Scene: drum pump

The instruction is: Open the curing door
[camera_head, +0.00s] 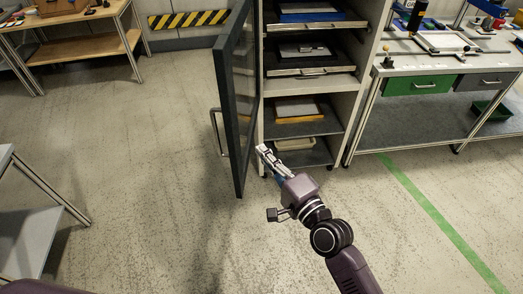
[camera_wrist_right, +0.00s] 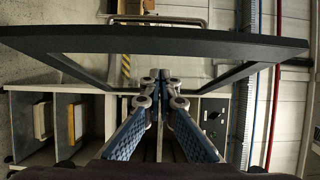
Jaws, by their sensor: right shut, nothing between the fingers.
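The curing door (camera_head: 233,100) is a dark-framed glass panel. It stands swung open at the left side of the curing cabinet (camera_head: 345,105), edge-on to the head camera. Its metal handle (camera_head: 216,132) is on the left, outer face. My right gripper (camera_head: 262,150) is shut and empty, on the inner side of the door near its lower part. I cannot tell whether its fingertips touch the door. In the right wrist view the door frame (camera_wrist_right: 150,42) crosses above the closed fingers (camera_wrist_right: 160,78), with the handle (camera_wrist_right: 158,20) beyond it. My left gripper is not in view.
Open cabinet shelves hold framed screens (camera_head: 303,50) and trays. A workbench (camera_head: 430,65) with green and grey drawers stands at the right. A wooden-topped bench (camera_head: 75,48) is at the far left and a grey table (camera_head: 30,215) at the near left. Floor left of the door is clear.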

